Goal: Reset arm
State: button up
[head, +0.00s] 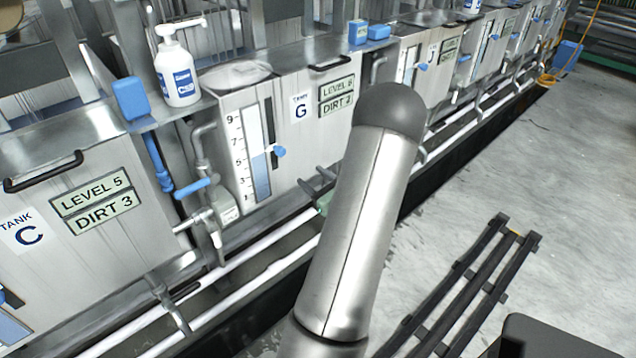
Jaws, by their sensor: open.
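My arm shows in the head view as a silver cylindrical link that rises from the bottom centre and ends in a dark grey rounded cap. It leans slightly to the right and stands in front of part of the tank row. My gripper is not in view, so its place relative to the tanks cannot be told.
Tank C (85,255) and tank G (306,140) stand in a row running back right. A white pump bottle (179,72) and a blue block (131,98) sit on the ledge. White pipes run low in front. A dark rail frame (470,285) lies on open concrete floor (560,190).

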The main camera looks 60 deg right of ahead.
jog(key=shift+v, duration=0.8)
